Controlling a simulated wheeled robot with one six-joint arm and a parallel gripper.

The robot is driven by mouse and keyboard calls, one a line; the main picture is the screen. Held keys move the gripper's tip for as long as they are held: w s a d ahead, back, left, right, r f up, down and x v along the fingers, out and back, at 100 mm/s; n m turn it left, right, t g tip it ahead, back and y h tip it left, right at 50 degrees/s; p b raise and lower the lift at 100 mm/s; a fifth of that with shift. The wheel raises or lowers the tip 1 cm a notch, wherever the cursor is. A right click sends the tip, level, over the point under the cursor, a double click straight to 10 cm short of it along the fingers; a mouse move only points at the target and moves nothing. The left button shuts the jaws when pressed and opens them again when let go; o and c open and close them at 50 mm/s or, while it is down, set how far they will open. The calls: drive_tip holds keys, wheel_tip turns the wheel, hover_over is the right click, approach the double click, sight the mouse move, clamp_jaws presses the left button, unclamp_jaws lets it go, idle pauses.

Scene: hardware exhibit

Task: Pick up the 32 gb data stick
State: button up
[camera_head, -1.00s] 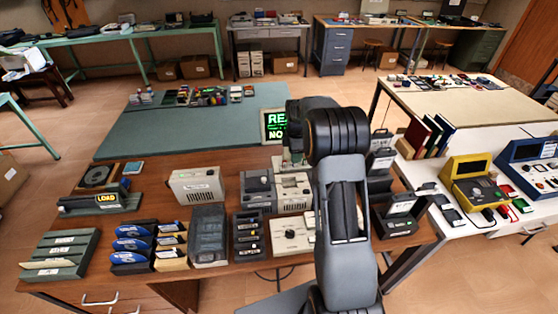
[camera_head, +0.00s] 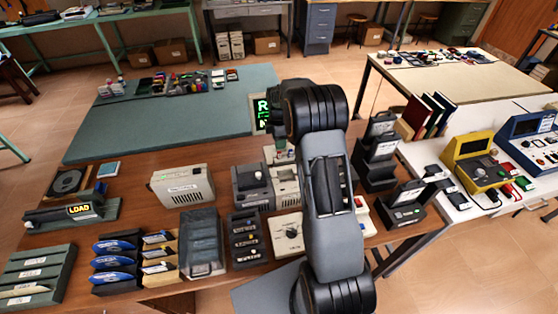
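I cannot pick out the 32 gb data stick by its label at this size. A dark slotted holder (camera_head: 244,241) on the brown table holds several small light-marked pieces, too small to read. My arm stands in the right middle of the view and reaches over the table. My gripper is hidden behind the arm's upper links, so neither its fingers nor anything in them shows.
Left of the slotted holder are a grey lidded bin (camera_head: 202,246), blue disc sleeves (camera_head: 117,261) and a green-grey rack (camera_head: 36,276). Black stepped stands (camera_head: 403,208) are at right. The teal mat (camera_head: 170,115) has free room.

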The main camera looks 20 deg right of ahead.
sight(280, 153)
wheel_tip(280, 153, down, 7)
drive_tip(key=b, duration=0.3)
drive_tip(key=shift+d+f, duration=0.1)
drive_tip(key=shift+f, duration=0.05)
clamp_jaws()
idle(0.3)
